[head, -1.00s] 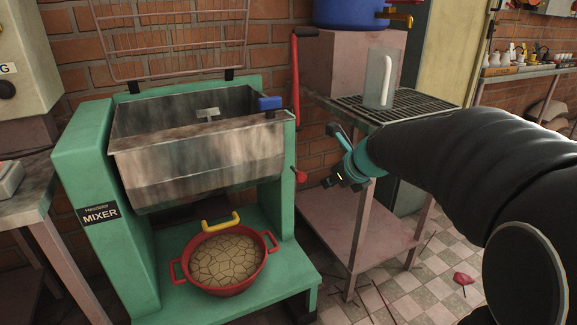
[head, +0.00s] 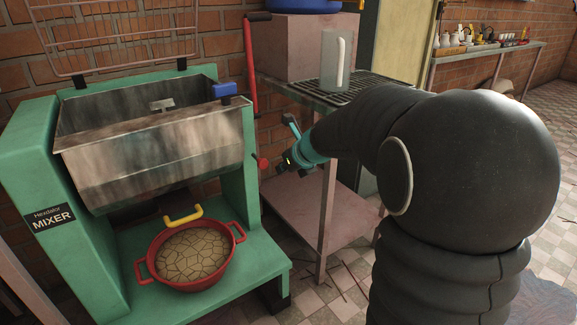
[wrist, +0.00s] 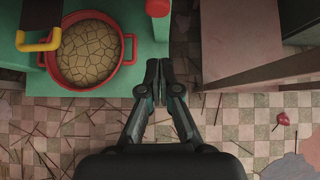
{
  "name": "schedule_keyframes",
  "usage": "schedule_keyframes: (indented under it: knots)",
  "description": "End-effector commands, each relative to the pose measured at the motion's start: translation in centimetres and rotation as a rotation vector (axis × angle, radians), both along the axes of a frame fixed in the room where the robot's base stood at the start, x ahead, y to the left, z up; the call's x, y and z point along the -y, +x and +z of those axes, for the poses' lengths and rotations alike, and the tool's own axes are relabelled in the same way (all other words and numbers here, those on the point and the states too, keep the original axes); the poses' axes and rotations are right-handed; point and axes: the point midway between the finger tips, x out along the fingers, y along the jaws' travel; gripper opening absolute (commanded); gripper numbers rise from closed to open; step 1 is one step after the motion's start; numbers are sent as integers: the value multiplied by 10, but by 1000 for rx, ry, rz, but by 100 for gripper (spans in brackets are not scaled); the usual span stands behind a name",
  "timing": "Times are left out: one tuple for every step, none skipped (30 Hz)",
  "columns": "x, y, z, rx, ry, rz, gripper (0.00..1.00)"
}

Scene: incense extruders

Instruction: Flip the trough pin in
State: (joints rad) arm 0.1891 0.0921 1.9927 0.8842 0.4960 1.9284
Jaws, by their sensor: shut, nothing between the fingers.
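The mixer's metal trough (head: 150,140) sits level in a green frame (head: 30,150) labelled MIXER. A red round knob on a short rod, which looks like the trough pin (head: 263,163), sticks out of the frame's right side. The same red knob shows at the top of the wrist view (wrist: 158,7). My gripper (head: 284,163) is shut and empty, just right of the red knob in the head view. In the wrist view my gripper (wrist: 159,64) points toward the knob, with a gap between them.
A red pan (head: 190,255) of cracked brown material stands on the mixer's base under a yellow handle (head: 182,215). Sticks litter the tiled floor (wrist: 230,130).

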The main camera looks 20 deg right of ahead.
Motion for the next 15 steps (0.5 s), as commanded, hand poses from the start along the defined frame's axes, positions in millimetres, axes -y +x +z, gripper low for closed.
schedule_keyframes:
  knots:
    - [-3,7,-10,-2,2,2,0]
    - [-5,11,-14,-2,2,2,0]
    - [-7,16,-19,-3,1,2,0]
    - [-8,20,-23,-2,0,2,0]
    - [-9,23,-27,-2,0,2,0]
    - [-11,28,-31,-1,1,1,0]
    - [-12,32,-34,-1,1,1,0]
    - [-14,37,-29,0,0,3,0]
    - [-16,43,-28,0,0,3,0]
    - [-18,46,-28,1,-1,3,0]
    - [-19,50,-28,0,-1,2,0]
    - [-20,54,-28,1,0,1,0]
    - [-21,56,-27,1,0,1,0]
    - [-22,59,-27,1,0,1,0]
    - [-23,61,-27,0,-1,2,0]
